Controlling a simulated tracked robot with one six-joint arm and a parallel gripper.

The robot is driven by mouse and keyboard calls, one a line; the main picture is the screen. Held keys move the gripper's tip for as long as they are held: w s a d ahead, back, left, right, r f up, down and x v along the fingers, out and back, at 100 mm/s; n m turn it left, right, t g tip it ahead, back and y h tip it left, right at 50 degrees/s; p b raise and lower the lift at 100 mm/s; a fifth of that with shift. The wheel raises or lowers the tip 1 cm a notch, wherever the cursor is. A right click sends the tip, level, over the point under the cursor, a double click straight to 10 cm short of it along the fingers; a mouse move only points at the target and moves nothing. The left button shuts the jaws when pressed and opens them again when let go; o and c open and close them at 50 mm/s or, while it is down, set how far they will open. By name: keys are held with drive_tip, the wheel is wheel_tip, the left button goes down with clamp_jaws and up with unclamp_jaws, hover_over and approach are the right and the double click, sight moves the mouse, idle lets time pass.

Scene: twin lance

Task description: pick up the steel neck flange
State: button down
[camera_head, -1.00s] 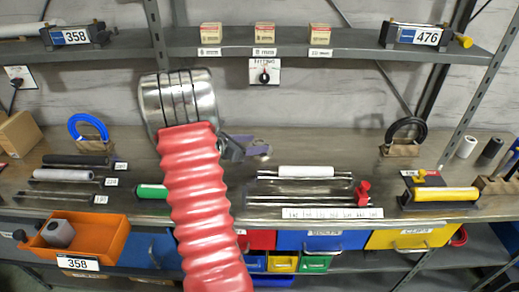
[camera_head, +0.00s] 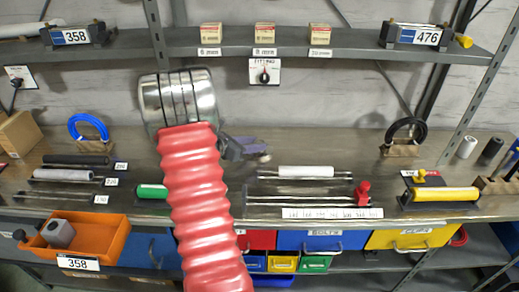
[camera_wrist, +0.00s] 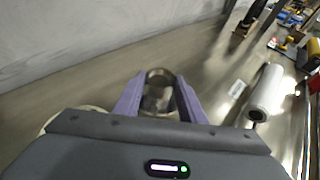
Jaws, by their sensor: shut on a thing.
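The steel neck flange (camera_wrist: 158,78) is a short, shiny metal ring between the two purple fingers in the wrist view. My gripper (camera_wrist: 158,92) is shut on it, with one finger at each side. Its lower part is hidden behind the gripper body. In the head view, my gripper (camera_head: 250,149) is low over the back of the bench, just right of my red ribbed arm. There the flange is small and largely covered by the fingers. I cannot tell whether it touches the bench.
White and metal rollers (camera_head: 305,172) lie on the bench to the right, near a red-knobbed tool (camera_head: 362,190). A black ring on a stand (camera_head: 401,150) is farther right. An orange bin (camera_head: 105,236) is at lower left. A shelf (camera_head: 290,42) runs above.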

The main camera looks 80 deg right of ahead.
drive_tip(key=shift+r, duration=0.1)
wheel_tip(320, 180, up, 10)
idle(0.7)
idle(0.6)
